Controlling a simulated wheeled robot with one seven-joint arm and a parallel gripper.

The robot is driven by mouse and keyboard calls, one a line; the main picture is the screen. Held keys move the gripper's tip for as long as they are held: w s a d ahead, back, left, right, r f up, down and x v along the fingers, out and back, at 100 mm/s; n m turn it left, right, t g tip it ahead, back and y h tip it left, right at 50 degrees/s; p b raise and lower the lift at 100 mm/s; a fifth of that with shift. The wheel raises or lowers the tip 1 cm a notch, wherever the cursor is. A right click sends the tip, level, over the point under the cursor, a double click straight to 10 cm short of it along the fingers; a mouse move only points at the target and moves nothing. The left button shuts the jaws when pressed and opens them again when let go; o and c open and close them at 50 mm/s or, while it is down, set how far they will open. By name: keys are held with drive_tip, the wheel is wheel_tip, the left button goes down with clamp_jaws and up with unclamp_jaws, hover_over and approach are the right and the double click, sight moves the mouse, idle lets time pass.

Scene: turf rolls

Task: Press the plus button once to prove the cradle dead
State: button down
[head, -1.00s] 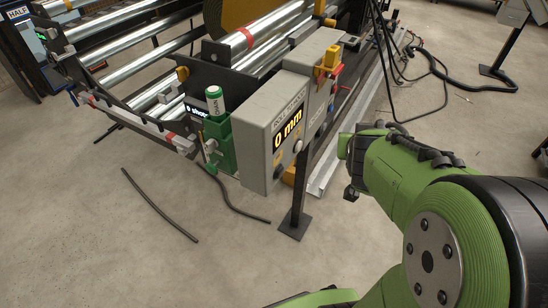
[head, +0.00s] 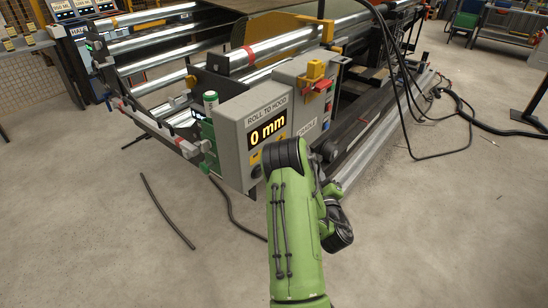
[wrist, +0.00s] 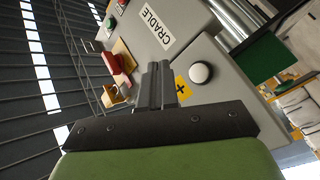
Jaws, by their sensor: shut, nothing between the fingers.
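In the wrist view a white round button (wrist: 201,73) sits on the grey panel, beside a yellow label with a black plus (wrist: 182,88). My gripper (wrist: 156,75) is shut and empty, its fingers pointing at the panel, left of the plus label. I cannot tell whether the fingertips touch the panel. In the head view the grey box (head: 232,150) marked ROLL TO HOOD has a display (head: 267,129) reading 0 mm. The cradle box (head: 289,80) stands right of it, with a red and yellow switch (head: 316,78). My arm hides the lower right of the boxes and my gripper there.
The wrist view shows the CRADLE label (wrist: 158,27) and the red switch handle (wrist: 117,66) near my fingers. Black cables (head: 400,80) hang at the right. Open concrete floor lies in front.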

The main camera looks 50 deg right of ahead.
drive_tip(key=w+b, duration=0.1)
drive_tip(key=w, duration=0.7)
drive_tip(key=shift+w+a, duration=0.35)
drive_tip(key=shift+w, duration=0.05)
idle(1.7)
drive_tip(key=shift+w, duration=0.4)
drive_tip(key=shift+w+a+r+b, duration=0.1)
drive_tip(key=shift+w+b, duration=0.2)
drive_tip(key=shift+w, duration=0.15)
idle(0.7)
drive_tip(key=shift+s, duration=0.85)
drive_tip(key=shift+s+d+p, duration=0.15)
drive_tip(key=shift+s+p, duration=0.1)
drive_tip(key=shift+s, duration=1)
drive_tip(key=shift+s+d+p, duration=0.15)
drive_tip(key=shift+s+p, duration=0.05)
drive_tip(key=shift+s, duration=1.05)
